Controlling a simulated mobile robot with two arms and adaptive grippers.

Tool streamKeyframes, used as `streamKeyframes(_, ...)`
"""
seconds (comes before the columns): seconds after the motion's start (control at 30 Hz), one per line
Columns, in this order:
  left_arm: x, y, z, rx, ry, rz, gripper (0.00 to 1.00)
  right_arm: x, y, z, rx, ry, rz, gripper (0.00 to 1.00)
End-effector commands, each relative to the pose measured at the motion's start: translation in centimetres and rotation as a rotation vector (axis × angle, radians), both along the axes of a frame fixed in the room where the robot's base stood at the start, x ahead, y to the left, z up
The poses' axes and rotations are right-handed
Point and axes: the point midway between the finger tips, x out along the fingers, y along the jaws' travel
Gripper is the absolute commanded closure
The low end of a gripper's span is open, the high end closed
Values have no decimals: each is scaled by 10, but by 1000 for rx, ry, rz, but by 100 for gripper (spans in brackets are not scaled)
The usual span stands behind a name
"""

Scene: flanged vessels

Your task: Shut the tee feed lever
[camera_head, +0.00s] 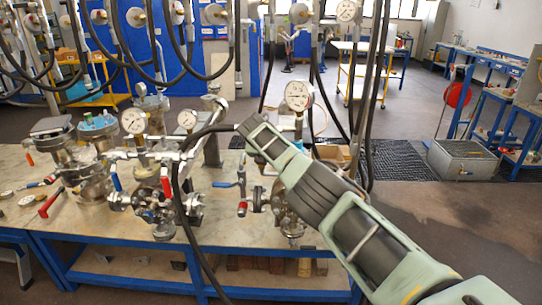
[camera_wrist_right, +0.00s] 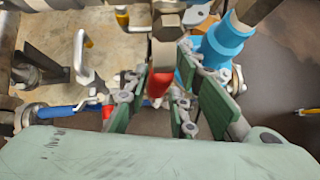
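In the head view a pipe tee on the bench has a blue lever (camera_head: 225,184) and a red-handled lever (camera_head: 242,208). No label shows which one is the tee feed lever. My left gripper is not in view.
Flanged vessels (camera_head: 88,183) and gauges (camera_head: 133,121) crowd the bench (camera_head: 115,236) on the left. More levers, red (camera_head: 50,205) and blue (camera_head: 116,181), stand close by. A blue pipe (camera_wrist_right: 225,42) rises right of my gripper. Hoses hang across the back.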

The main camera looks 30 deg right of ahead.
Motion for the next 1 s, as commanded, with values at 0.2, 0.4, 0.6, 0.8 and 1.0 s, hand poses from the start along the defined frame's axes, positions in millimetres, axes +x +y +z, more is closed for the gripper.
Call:
streamKeyframes(0.2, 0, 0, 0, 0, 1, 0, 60, 1, 1, 1, 0, -2, 1, 66)
streamKeyframes(0.4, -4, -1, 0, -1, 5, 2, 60, 1, 1, 2, 0, -3, 2, 66)
streamKeyframes(0.6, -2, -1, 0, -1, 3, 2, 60, -1, 4, 6, 2, -4, 3, 66)
streamKeyframes(0.8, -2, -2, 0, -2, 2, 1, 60, -7, 10, 15, 2, -4, 4, 66)
streamKeyframes(1.0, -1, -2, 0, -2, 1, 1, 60, -16, 17, 26, -2, -5, 5, 66)
